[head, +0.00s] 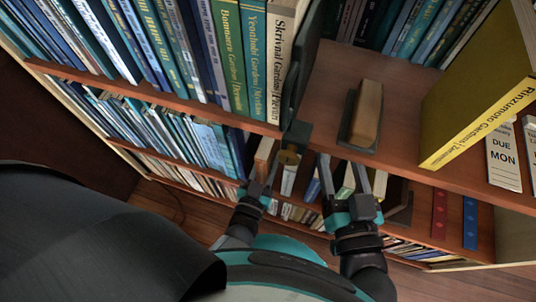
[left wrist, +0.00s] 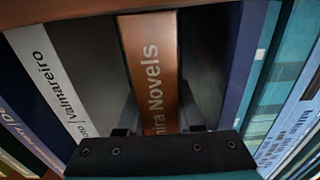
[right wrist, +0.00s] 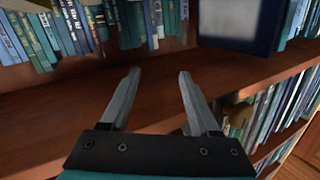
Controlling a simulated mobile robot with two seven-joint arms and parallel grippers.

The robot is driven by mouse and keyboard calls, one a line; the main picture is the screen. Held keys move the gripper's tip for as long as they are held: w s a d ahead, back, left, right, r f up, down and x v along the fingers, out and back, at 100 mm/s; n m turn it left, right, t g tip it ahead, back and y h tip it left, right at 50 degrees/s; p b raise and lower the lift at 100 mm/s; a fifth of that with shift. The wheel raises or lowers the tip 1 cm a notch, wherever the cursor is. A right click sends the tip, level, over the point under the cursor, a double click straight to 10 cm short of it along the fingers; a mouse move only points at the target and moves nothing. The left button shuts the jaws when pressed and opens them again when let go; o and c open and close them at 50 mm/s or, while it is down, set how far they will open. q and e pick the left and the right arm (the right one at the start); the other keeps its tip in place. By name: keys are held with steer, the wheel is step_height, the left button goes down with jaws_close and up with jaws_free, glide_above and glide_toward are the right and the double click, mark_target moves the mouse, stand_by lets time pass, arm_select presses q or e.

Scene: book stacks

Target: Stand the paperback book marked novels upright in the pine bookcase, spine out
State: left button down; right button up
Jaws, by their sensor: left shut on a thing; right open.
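The novels paperback (left wrist: 150,62) is orange-brown, its spine lettering "...ira Novels" facing the left wrist camera. My left gripper (left wrist: 158,128) is shut on it, with dark surfaces close on both sides; what these are I cannot tell. In the head view my left gripper (head: 272,172) is low at the shelf front, and the book is hard to make out there. My right gripper (head: 345,178) is open and empty in front of the shelf edge; its parted fingers also show in the right wrist view (right wrist: 155,85). The wooden bookcase (head: 335,70) has a bare stretch of upper shelf.
A row of upright books (head: 227,60) ends at a dark upright piece (head: 299,80) left of the gap. A wooden block (head: 367,112) on a dark base stands in the gap. A yellow-spined book (head: 478,135) and a "DUE MON" card (head: 503,157) are at right.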

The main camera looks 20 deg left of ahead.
stand_by(0.3)
arm_select(q)
steer(key=c, duration=0.6)
jaws_free()
steer(key=shift+f, duration=0.1)
steer(key=shift+o, duration=0.2)
